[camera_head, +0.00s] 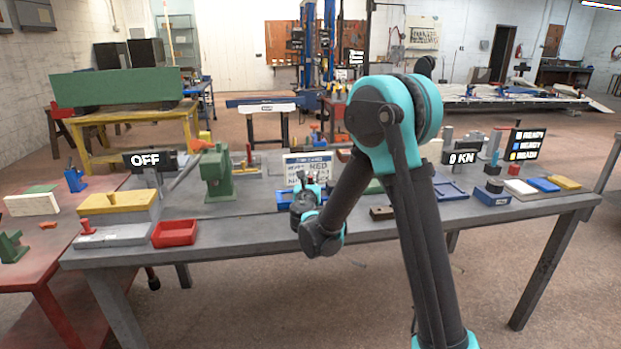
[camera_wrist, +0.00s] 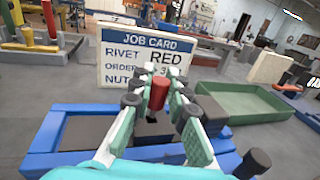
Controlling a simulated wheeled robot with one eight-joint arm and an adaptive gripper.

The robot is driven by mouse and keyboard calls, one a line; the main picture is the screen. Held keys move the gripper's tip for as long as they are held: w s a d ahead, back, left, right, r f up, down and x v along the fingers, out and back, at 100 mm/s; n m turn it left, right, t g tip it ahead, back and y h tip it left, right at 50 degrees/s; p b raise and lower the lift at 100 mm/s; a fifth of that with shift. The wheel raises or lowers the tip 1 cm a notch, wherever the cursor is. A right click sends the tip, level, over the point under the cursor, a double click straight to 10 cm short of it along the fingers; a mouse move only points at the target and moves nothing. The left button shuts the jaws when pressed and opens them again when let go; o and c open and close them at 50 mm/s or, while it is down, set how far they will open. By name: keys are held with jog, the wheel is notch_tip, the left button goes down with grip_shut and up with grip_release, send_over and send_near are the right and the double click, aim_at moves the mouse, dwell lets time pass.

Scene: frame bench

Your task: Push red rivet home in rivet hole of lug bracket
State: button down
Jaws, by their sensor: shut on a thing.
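My gripper (camera_wrist: 157,88) is shut on the red rivet (camera_wrist: 158,94), which stands roughly upright between the fingers in the wrist view. Below it is a blue fixture (camera_wrist: 44,140) with a dark part inside, partly covered by my fingers. I cannot make out the lug bracket or its rivet hole clearly, nor tell whether the rivet's lower end is in a hole. In the head view my gripper (camera_head: 303,188) is low over the bench beside the job card, and the rivet is too small to tell there.
The job card (camera_wrist: 140,55), reading RIVET RED, stands just behind the fixture. A green tray (camera_wrist: 240,104) lies to its right. On the bench are a green press (camera_head: 217,175), a red tray (camera_head: 175,233), a small brown block (camera_head: 381,213) and a 0 KN display (camera_head: 463,157).

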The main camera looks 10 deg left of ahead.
jog(key=shift+f, duration=1.05)
jog(key=c, duration=1.4)
grip_release()
jog(key=shift+s, duration=0.1)
jog(key=s, duration=1.1)
jog(key=shift+s+d, duration=0.15)
jog(key=shift+s, duration=0.25)
